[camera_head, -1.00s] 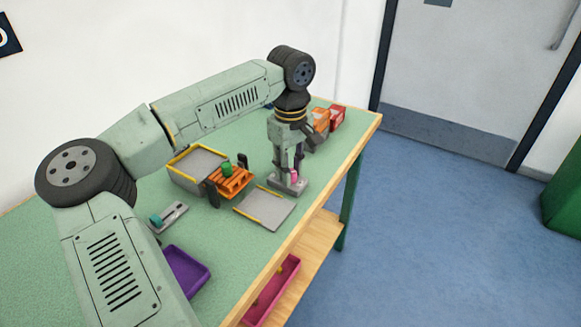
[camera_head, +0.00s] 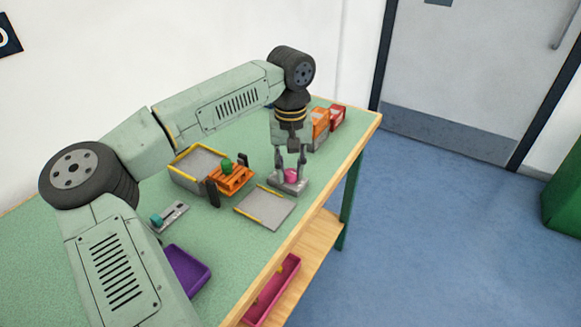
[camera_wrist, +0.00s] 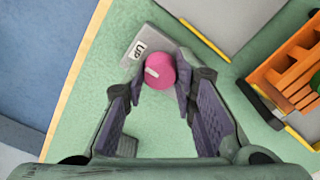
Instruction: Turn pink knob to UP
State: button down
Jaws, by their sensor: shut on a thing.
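The pink knob (camera_head: 291,176) is on a grey base plate (camera_head: 277,188) near the table's right edge. In the wrist view the knob (camera_wrist: 163,66) is round, with a short white mark on top pointing to the left. The label "UP" (camera_wrist: 138,51) is on the plate to the upper left of the knob. My gripper (camera_head: 290,172) points down over the plate. In the wrist view my gripper (camera_wrist: 160,82) has one finger on each side of the knob and is shut on it. The fingertips partly hide the knob's sides.
An orange pallet (camera_head: 238,181) with a green object stands left of the knob between black posts. A flat grey pad (camera_head: 262,209) with yellow edges lies close by. Orange and red boxes (camera_head: 337,117) stand behind. A teal-handled lever (camera_head: 155,218) is further left.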

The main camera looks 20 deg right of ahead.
aim_at(291, 172)
dwell(0.4)
jog(key=c, duration=1.3)
grip_release()
jog(key=shift+r, duration=0.15)
notch_tip(291, 172, up, 12)
jog(key=shift+f, duration=0.1)
